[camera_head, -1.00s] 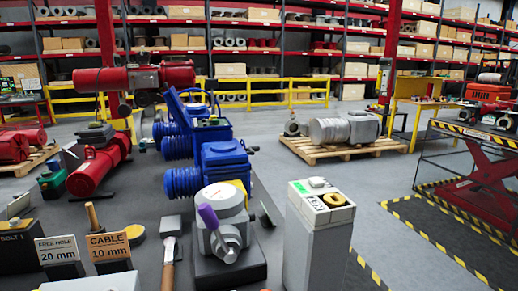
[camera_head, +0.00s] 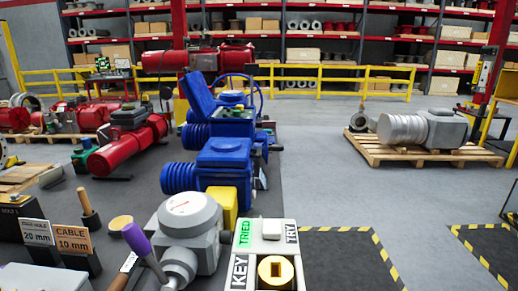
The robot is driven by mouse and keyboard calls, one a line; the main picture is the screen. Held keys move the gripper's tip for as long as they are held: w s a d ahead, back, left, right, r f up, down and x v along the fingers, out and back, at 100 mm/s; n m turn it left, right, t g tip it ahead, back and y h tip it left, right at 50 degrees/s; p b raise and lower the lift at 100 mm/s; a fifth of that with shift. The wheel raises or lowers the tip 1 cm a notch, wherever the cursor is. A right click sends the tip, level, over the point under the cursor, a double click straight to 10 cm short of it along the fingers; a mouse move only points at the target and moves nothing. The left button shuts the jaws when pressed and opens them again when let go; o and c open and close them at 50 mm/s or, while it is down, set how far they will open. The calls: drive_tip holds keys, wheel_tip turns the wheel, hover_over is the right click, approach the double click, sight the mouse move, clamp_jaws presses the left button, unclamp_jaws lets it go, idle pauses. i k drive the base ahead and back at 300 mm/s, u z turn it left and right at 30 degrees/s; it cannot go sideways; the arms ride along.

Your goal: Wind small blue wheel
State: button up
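Two blue valve actuators stand in a row on the dark bench in the head view. The nearer blue actuator (camera_head: 222,165) has a ribbed end facing left. The farther blue actuator (camera_head: 231,118) has its panel tilted up. A thin blue handwheel ring (camera_head: 260,92) shows upright behind the farther actuator, partly hidden by it. I cannot tell whether this ring is the small blue wheel. My gripper is not in view, and nothing is seen touching the blue parts.
Red actuators (camera_head: 127,146) stand left. A pallet (camera_head: 421,153) holds a grey motor. Floor right of the bench is mostly clear.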

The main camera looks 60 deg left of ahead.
sight(274, 148)
drive_tip(key=u, duration=2)
drive_tip(key=k, duration=0.6)
drive_tip(key=z, duration=0.6)
drive_tip(key=i, duration=0.55)
drive_tip(key=z, duration=0.9)
drive_tip(key=i, duration=1.75)
drive_tip(key=u, duration=0.6)
drive_tip(key=i, duration=0.6)
drive_tip(key=u, duration=1.3)
drive_tip(key=i, duration=0.4)
drive_tip(key=u, duration=0.35)
